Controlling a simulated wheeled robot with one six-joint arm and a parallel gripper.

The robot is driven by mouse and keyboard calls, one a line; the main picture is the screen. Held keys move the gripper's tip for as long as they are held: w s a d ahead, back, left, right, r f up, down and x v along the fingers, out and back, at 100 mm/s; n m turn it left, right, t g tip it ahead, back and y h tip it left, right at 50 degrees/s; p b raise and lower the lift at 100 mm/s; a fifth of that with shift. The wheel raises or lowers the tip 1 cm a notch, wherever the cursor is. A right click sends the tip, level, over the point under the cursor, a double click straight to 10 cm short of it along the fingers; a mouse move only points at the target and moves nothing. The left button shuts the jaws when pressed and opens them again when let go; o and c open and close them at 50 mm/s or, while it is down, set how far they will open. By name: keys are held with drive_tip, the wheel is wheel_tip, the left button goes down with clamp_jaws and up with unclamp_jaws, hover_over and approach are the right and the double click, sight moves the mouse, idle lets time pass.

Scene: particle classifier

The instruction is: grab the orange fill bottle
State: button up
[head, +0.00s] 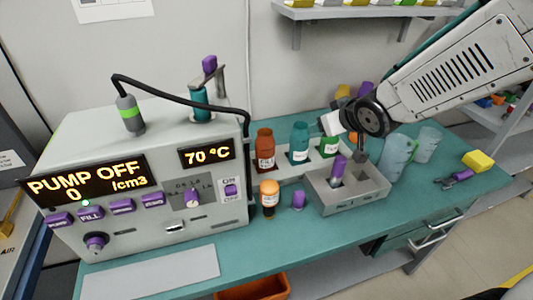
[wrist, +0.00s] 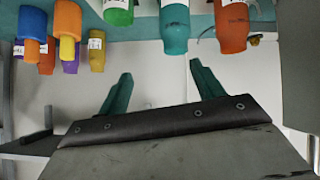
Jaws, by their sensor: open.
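In the head view an orange-red bottle with a white label (head: 265,148) stands upright at the left of a row, beside a teal bottle (head: 299,142) and a green bottle (head: 329,145). In the wrist view the orange-red bottle (wrist: 231,28) is at top right, beside the teal one. My gripper (wrist: 160,70) is open and empty, its teal fingers apart from the bottles. Its fingertips are not clear in the head view.
A grey box with a purple-topped item (head: 350,196) stands right of the orange bottle. The control machine (head: 150,190) fills the left. Clear beakers (head: 395,157) stand at right. A shelf (head: 360,14) hangs above. The front right of the teal bench is fairly clear.

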sight(260, 134)
drive_tip(key=a+f+n+y, duration=0.1)
drive_tip(key=a+f+y, duration=0.1)
drive_tip(key=a, duration=0.2)
drive_tip(key=w+a+f+n+y, duration=0.1)
drive_tip(key=a+f+y, duration=0.1)
drive_tip(key=a, duration=0.2)
drive_tip(key=w+a+f+n+y, duration=0.1)
drive_tip(key=a+y, duration=0.1)
drive_tip(key=a, duration=0.2)
drive_tip(key=shift+a+f+y, duration=0.25)
drive_tip(key=shift+f+y, duration=0.05)
drive_tip(key=shift+f, duration=0.1)
drive_tip(key=x, duration=0.7)
drive_tip(key=shift+w+a, duration=0.1)
drive_tip(key=shift+a, duration=0.05)
drive_tip(key=shift+r, duration=0.1)
drive_tip(key=shift+c, duration=0.4)
clamp_jaws()
